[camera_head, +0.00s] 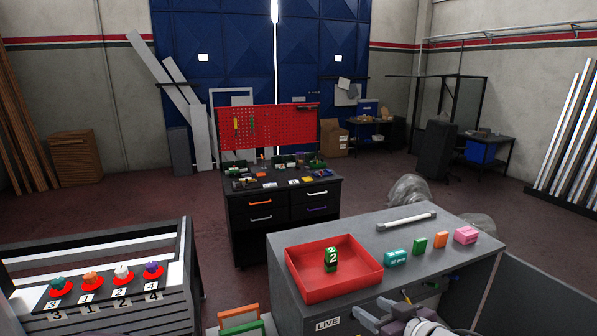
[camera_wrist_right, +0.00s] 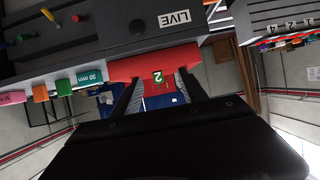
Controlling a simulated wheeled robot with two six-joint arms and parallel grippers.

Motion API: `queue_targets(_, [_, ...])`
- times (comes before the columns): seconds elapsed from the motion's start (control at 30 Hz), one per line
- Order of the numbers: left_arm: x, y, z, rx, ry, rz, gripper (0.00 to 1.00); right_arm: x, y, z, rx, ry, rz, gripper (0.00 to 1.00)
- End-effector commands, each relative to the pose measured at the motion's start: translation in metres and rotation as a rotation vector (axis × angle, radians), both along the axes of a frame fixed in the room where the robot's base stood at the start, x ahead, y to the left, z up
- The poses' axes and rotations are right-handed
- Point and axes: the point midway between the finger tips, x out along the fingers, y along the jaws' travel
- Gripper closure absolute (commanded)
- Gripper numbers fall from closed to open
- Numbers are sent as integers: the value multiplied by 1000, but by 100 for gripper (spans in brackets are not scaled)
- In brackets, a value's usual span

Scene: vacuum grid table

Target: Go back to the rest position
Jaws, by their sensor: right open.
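My right gripper (camera_head: 377,310) shows at the bottom of the head view, in front of the grey workbench's near edge. In the right wrist view its two fingers (camera_wrist_right: 158,90) stand apart with nothing between them. Beyond them, the red tray (camera_wrist_right: 125,68) appears with a green block marked 2 (camera_wrist_right: 158,77) in it. In the head view this green block (camera_head: 331,259) stands in the red tray (camera_head: 308,291), clear of my gripper. My left gripper is not in view.
A slatted table (camera_head: 100,300) with numbered spots is left.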

Motion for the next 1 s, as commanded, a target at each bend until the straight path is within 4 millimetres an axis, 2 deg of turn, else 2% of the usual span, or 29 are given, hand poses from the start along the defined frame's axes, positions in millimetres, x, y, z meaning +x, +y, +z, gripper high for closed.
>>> queue_targets(0.03, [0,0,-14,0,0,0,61,0,7,-15,1,2,17,50])
queue_targets(0.17, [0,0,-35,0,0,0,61,-1,24,-38,13,8,52,50])
queue_targets(0.27, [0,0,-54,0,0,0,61,1,33,-60,34,24,43,50])
queue_targets(0.3, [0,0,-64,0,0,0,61,3,34,-74,38,38,23,50])
queue_targets(0.43, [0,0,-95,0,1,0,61,5,27,-126,24,118,-85,50])
queue_targets(0.53, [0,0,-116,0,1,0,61,-3,12,-173,-15,229,-195,50])
queue_targets(0.63, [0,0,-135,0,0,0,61,-29,-5,-227,-67,402,-311,50])
queue_targets(0.7, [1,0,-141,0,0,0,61,-62,-14,-259,-100,571,-381,50])
queue_targets(0.73, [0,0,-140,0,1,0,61,-78,-16,-268,-109,647,-404,50])
queue_targets(0.8, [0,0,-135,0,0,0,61,-115,-17,-279,-116,816,-434,50])
queue_targets(0.9, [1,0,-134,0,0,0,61,-151,-11,-287,-129,966,-413,50])
queue_targets(1.0, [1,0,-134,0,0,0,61,-163,-10,-288,-162,1014,-368,50])
